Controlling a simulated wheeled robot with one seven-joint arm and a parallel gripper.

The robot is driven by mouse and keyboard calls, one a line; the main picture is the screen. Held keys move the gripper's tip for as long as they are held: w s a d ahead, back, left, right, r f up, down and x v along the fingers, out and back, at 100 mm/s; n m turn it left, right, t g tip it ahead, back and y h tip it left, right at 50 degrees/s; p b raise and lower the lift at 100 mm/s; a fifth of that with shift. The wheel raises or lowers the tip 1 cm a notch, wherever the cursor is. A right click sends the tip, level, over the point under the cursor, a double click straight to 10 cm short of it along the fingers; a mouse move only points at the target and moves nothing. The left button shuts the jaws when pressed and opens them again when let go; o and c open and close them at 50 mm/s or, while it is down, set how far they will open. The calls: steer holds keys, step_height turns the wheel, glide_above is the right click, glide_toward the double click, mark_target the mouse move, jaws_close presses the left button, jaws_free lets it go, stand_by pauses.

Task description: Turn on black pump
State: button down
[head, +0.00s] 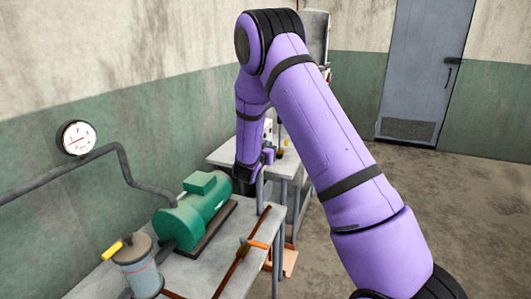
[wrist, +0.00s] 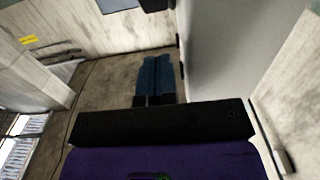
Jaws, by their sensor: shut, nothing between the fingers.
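I cannot make out a black pump in either view. In the head view, a green motor-like pump (head: 195,215) lies on a dark base on the near grey table (head: 225,258). My gripper shows in the wrist view (wrist: 156,62), with two dark blue fingers side by side, shut and empty. They point over bare floor beside a grey panel. In the head view my purple arm reaches over the tables and its wrist hangs just beyond the green pump; the fingers cannot be made out there.
A round gauge (head: 76,138) and a dark pipe (head: 125,165) run along the left wall. A canister with a yellow handle (head: 137,265) and an orange lever (head: 254,245) are on the near table. A second table (head: 228,151) stands behind. The floor at right is clear, up to a grey door (head: 424,65).

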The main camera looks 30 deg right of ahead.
steer(key=s+a+r, duration=0.4)
steer(key=a+r, duration=0.2)
steer(key=shift+s, duration=0.2)
stand_by(0.4)
